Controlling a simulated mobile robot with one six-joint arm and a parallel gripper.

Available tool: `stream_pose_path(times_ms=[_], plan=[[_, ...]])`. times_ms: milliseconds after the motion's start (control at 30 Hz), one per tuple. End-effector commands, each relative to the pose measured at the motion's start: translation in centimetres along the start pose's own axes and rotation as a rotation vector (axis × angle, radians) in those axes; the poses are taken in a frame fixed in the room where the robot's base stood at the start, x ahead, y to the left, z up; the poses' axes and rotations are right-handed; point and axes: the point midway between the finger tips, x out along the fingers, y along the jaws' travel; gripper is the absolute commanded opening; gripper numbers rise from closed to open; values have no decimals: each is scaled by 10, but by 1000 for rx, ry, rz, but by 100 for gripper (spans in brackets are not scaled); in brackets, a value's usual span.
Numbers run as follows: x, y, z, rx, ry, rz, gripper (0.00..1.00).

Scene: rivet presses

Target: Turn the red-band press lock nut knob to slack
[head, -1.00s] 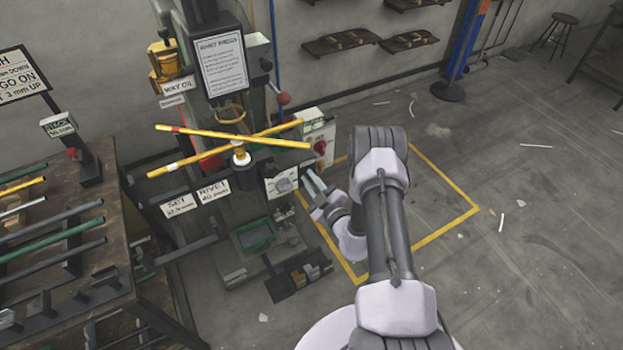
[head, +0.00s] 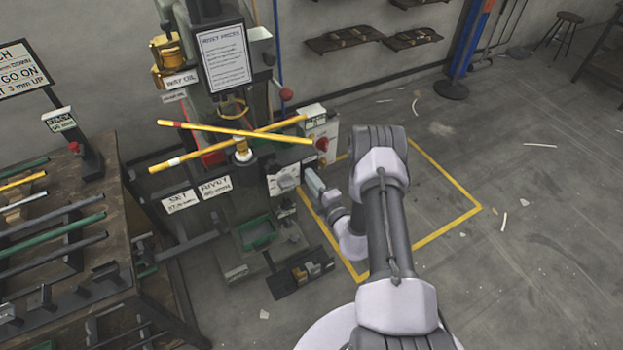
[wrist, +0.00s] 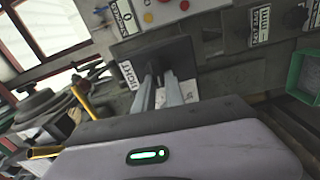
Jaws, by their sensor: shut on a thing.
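The press (head: 255,85) stands left of centre in the head view. Two yellow bars cross on it, and one has a red band (head: 178,125) near its left end. In the wrist view my gripper (wrist: 160,80) points at a dark plate (wrist: 165,45) with a label that seems to read TIGHT (wrist: 129,74). The fingers are close together and shut on the lock nut knob, which they mostly hide. I cannot read the knob's setting.
A control box (head: 320,140) with a red knob is just above my gripper. A rack of bars (head: 60,235) stands at the left. The floor at the right is clear inside yellow lines.

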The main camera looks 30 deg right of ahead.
Motion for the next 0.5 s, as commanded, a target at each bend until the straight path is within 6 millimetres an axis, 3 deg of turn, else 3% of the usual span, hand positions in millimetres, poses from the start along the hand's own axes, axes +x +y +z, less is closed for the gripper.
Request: stream_pose_path(times_ms=[500], plan=[[-1,-2,0,-89,-1,-2,0]])
